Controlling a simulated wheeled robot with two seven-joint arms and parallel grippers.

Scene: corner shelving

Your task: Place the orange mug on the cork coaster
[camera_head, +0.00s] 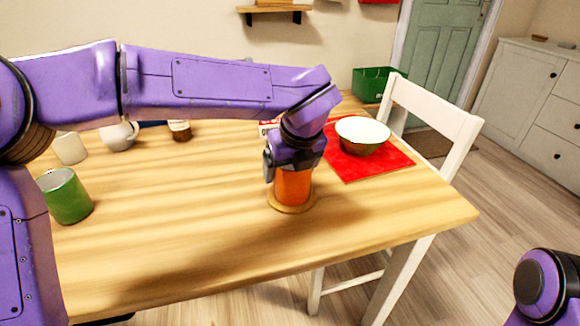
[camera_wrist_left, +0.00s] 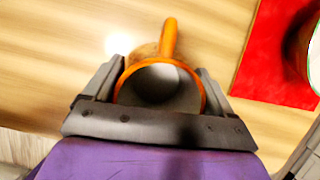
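The orange mug (camera_head: 293,188) stands upright near the front right of the table, with its base on or just over the round cork coaster (camera_head: 291,208). The coaster's edge shows around the base in the head view; I cannot tell whether they touch. My left gripper (camera_head: 290,168) reaches down over the mug from above. In the left wrist view the mug (camera_wrist_left: 161,66) sits between the two fingers (camera_wrist_left: 160,82), which lie against its sides, and its handle points away from the gripper. My right gripper is out of view.
A red mat (camera_head: 373,168) with a bowl (camera_head: 362,136) lies right of the mug. A green cup (camera_head: 66,196) stands at the left, with a white cup (camera_head: 70,148) and small jar (camera_head: 180,130) behind. A white chair (camera_head: 432,110) stands at the table's right side.

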